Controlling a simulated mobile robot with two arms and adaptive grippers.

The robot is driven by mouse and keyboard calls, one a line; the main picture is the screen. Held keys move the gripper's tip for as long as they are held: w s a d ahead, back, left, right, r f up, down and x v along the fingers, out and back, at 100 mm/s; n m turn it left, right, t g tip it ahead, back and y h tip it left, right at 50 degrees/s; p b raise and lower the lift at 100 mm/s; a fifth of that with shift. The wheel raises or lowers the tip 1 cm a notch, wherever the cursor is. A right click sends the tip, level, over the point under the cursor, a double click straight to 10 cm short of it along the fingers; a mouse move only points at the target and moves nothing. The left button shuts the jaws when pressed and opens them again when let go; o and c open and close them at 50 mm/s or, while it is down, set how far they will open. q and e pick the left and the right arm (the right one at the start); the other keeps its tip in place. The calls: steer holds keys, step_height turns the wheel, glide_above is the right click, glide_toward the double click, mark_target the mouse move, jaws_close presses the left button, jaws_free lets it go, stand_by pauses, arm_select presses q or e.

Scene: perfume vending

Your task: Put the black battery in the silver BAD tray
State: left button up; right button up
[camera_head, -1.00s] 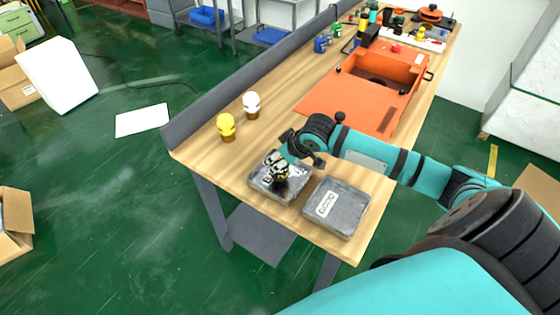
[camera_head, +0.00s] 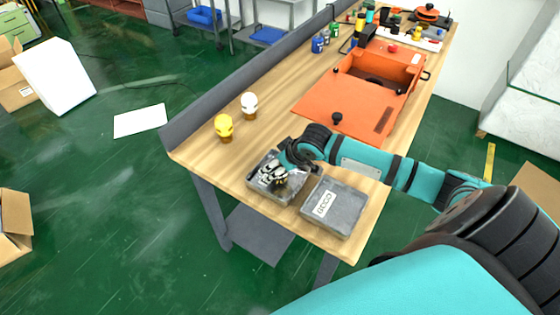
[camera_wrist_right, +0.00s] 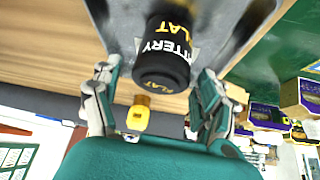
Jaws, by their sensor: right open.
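The black battery (camera_wrist_right: 163,62), with white and yellow lettering, shows in the right wrist view between my spread right fingers. Gaps show on both sides of it. It is over or in a grey metal tray (camera_wrist_right: 120,22); whether it touches the bottom is unclear. In the head view my right gripper (camera_head: 271,175) points down over the left silver tray (camera_head: 256,188), hiding its label and much of its inside. The second silver tray (camera_head: 345,207), to its right, carries a white label reading GOOD and looks empty. My left gripper is not in view.
A yellow bulb (camera_head: 224,124) and a white bulb (camera_head: 250,102) stand behind the left tray. An open orange box (camera_head: 340,100) lies farther along the wooden table (camera_head: 190,150). A grey raised edge (camera_head: 210,105) borders its left side.

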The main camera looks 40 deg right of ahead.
steer(key=b+v, duration=0.1)
steer(key=v, duration=1.1)
steer(key=shift+r, duration=0.1)
steer(key=s+a+f+n+g, duration=0.1)
steer(key=s+a+f, duration=0.6)
steer(key=a+f, duration=0.15)
steer(key=s+a+f+m+g, duration=0.1)
steer(key=s+a, duration=0.1)
steer(key=s, duration=0.4)
steer(key=s+a+f+g, duration=0.1)
steer(key=s+a+f, duration=0.15)
steer(key=s, duration=0.35)
step_height(320, 180, down, 29)
steer(key=s+g+h+b, duration=0.1)
steer(key=s+b, duration=0.1)
steer(key=s, duration=0.1)
steer(key=s+d+f+g+b, duration=0.1)
steer(key=s+d+f, duration=0.1)
steer(key=s+f, duration=1.3)
steer(key=shift+d+f+b, duration=0.35)
steer(key=shift+b, duration=0.05)
